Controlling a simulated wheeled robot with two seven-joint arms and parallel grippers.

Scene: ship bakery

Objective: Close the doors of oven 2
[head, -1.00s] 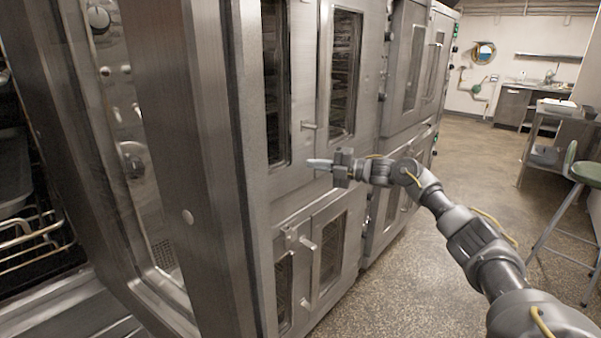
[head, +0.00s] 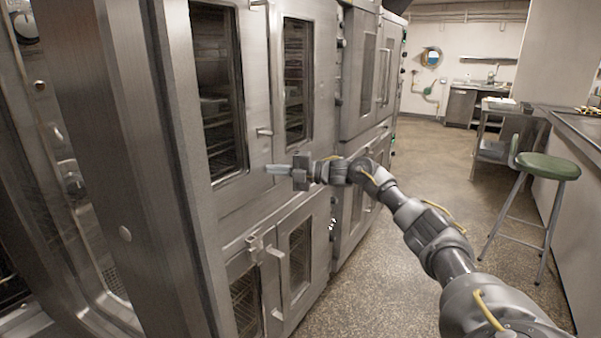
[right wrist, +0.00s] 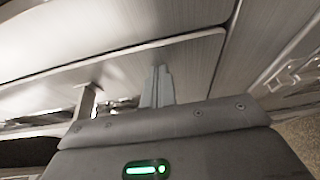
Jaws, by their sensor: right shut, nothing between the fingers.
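A bank of steel ovens runs along the left in the head view. The nearest oven has an upper left door (head: 256,95) and an upper right door (head: 325,75), both with tall windows. Below are a lower left door (head: 235,268) and a lower right door (head: 319,230). These doors look about flush; I cannot tell whether any stands slightly ajar. No number shows which is oven 2. My right gripper (head: 270,169) is shut and empty, in front of the bottom of the upper doors. Its fingers (right wrist: 157,86) show before steel panels in the right wrist view. My left gripper is out of view.
A steel side post and control panel (head: 50,130) stand close on the left. A green stool (head: 547,166) and a counter (head: 575,145) stand on the right. The speckled floor (head: 430,160) between ovens and stool is open.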

